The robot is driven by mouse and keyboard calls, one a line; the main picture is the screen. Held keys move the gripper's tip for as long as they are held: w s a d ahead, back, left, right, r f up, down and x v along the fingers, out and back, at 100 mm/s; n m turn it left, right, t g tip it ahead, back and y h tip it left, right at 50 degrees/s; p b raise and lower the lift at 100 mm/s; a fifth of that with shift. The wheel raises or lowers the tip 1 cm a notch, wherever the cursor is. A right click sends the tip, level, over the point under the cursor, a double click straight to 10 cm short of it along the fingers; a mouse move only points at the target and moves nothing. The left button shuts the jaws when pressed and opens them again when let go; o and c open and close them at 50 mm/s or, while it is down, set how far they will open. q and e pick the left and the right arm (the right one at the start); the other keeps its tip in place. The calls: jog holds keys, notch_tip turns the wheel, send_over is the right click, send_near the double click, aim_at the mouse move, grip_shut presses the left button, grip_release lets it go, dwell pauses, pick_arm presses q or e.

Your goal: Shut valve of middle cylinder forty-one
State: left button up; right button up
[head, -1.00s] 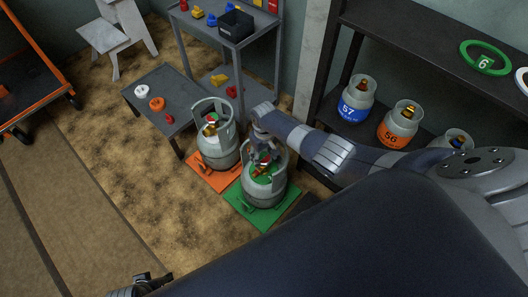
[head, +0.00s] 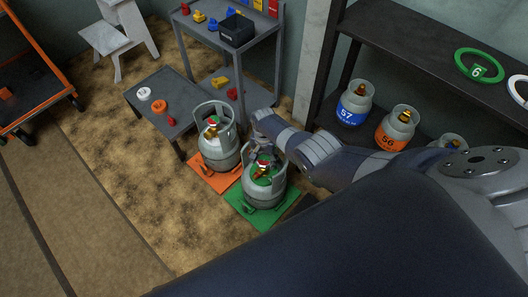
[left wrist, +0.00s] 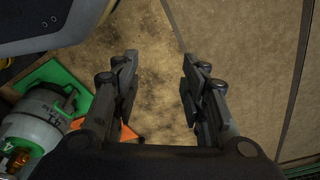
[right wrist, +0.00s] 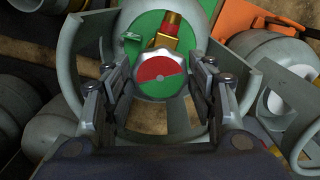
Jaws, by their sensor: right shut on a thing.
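Cylinder forty-one (head: 263,195), grey with a green top, stands upright on a green mat (head: 239,205) in the head view. Its number shows in the left wrist view (left wrist: 35,126). My right gripper (head: 263,159) reaches down inside its collar. A brass fitting (right wrist: 169,30) shows beyond the knob. My left gripper (left wrist: 156,85) is open and empty above the floor, and is out of the head view.
Another grey cylinder (head: 220,156) stands close by on an orange mat (head: 201,176). Cylinders 57 (head: 354,105) and 56 (head: 396,130) stand on the dark rack at right. A low grey table (head: 181,119) holds rings.

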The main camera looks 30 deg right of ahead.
jog(key=m, duration=0.4)
pick_arm(q)
jog(key=shift+s+f, duration=0.25)
jog(key=shift+f, duration=0.3)
pick_arm(e)
jog(key=shift+m, duration=0.9)
pick_arm(q)
jog(key=shift+s+a+f, duration=0.1)
jog(key=shift+s, duration=0.05)
pick_arm(e)
jog(key=o, duration=1)
jog(key=shift+o, duration=0.2)
